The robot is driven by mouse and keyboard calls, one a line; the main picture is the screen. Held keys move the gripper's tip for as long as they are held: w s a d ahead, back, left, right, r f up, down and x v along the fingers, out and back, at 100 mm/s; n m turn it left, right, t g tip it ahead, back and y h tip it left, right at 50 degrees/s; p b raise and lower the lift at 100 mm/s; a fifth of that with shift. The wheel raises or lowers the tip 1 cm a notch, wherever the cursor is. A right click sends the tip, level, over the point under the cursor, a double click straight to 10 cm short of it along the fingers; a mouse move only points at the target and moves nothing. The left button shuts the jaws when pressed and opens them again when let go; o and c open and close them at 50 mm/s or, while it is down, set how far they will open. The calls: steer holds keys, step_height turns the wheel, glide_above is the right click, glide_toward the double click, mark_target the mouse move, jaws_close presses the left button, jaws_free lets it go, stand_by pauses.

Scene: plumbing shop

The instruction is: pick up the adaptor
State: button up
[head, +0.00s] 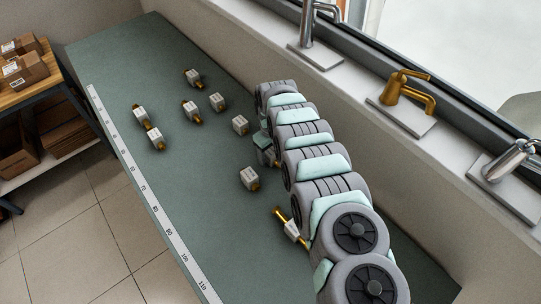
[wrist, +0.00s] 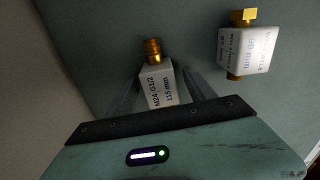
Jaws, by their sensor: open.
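In the wrist view, a white block adaptor (wrist: 160,88) with a brass threaded end lies between the two fingers of my gripper (wrist: 160,74). Its label reads M24 G1/2 115 mm. The fingers are apart, one on each side of it; I cannot tell whether they touch it. Its near end is hidden by the dark gripper edge. In the head view my gripper (head: 266,146) is low over the bench, mostly hidden by my arm. Similar adaptors lie close to it, one to the upper left (head: 240,125) and one below (head: 249,178); I cannot tell which adaptor is between the fingers.
A second white adaptor (wrist: 248,48) with brass ends lies to the right in the wrist view. Several more adaptors (head: 190,110) are spread over the green bench (head: 160,60). A ruler strip (head: 146,182) runs along its left edge. A wall and sill with taps (head: 405,90) border the right.

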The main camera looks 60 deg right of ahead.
jaws_close()
stand_by(0.5)
steer(key=shift+r, duration=0.15)
